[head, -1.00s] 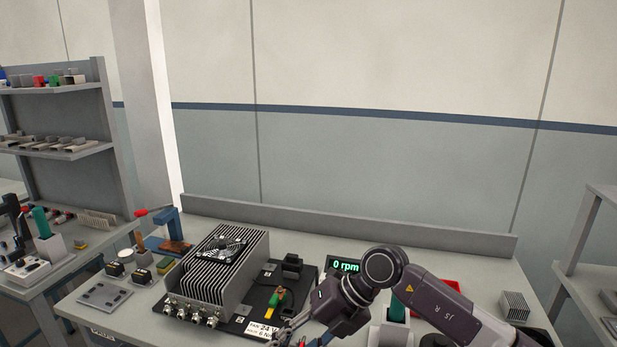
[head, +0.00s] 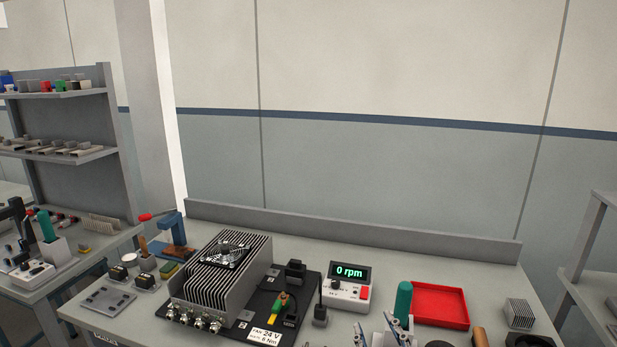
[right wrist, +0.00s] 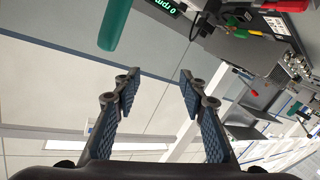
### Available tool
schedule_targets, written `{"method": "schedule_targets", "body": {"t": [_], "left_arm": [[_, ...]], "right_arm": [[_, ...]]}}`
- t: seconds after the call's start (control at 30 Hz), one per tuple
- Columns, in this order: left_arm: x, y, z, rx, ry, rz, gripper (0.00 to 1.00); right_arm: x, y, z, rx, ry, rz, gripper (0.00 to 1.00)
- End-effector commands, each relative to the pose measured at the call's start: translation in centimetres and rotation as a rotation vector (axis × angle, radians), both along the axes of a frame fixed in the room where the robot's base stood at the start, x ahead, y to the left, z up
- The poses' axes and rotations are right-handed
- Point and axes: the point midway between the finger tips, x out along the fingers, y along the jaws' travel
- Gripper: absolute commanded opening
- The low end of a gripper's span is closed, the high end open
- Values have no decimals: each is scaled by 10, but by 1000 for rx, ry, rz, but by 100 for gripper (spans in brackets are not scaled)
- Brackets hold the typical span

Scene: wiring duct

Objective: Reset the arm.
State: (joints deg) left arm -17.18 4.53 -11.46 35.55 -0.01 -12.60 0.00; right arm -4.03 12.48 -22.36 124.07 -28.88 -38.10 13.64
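My right gripper (head: 384,330) shows at the bottom edge of the head view, only its fingertips in sight, in front of the bench top. In the right wrist view its two blue-padded fingers (right wrist: 158,76) stand apart with nothing between them. A teal handle (right wrist: 116,20) is beyond the fingers at the upper left there, and it stands upright in the head view (head: 403,301). My left gripper is not in view.
A finned heatsink block with a fan (head: 222,270) sits on a black plate (head: 300,300). A display box (head: 347,286) reads 0 rpm. A red tray (head: 440,305) and a small finned block (head: 519,312) are at the right. The back strip of the bench is clear.

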Motion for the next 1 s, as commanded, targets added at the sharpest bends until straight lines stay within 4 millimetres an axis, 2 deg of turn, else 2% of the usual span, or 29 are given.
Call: {"method": "schedule_targets", "body": {"t": [0.03,0.1,0.2,0.3,0.5,0.67,0.7,0.8,1.0], "left_arm": [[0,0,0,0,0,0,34],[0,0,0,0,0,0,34],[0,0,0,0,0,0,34],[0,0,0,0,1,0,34],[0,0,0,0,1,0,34],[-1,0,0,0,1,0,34],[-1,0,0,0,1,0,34],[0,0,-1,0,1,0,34],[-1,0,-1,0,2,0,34]], "right_arm": [[-18,-16,-31,29,114,-49,39],[-46,-36,-73,58,278,-106,39],[-96,-55,-124,90,500,-164,39],[-145,-65,-160,111,687,-195,39],[-231,-72,-201,133,971,-213,39],[-293,-71,-215,143,1158,-204,39],[-301,-71,-221,143,1190,-201,39],[-291,-70,-248,139,1191,-203,39],[-283,-68,-304,134,1212,-204,39]]}}
